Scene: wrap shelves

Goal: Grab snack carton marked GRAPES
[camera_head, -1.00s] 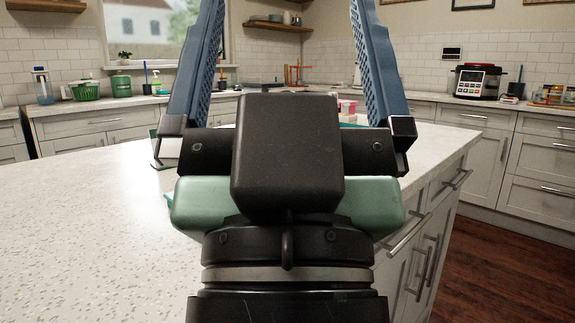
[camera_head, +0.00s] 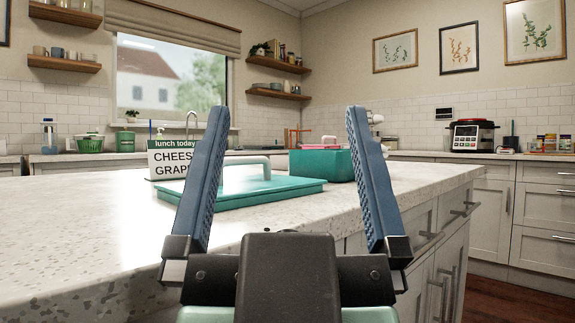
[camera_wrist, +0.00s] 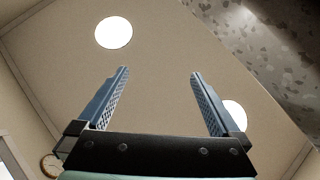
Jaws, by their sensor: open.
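My gripper (camera_head: 283,120) is open and empty, its two blue fingers pointing up in front of the island counter. A white sign (camera_head: 168,161) with a green top band reading "lunch today" stands on the counter behind the left finger. It shows "CHEES" and "GRAP", the rest covered by the finger. I cannot make out a snack carton marked GRAPES in either view.
A teal lidded tray with a handle (camera_head: 285,188) lies on the island counter (camera_head: 90,225). A teal box (camera_head: 322,165) with pink and white items stands behind it. The counter's left front is bare. A pressure cooker (camera_head: 470,135) stands on the back counter.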

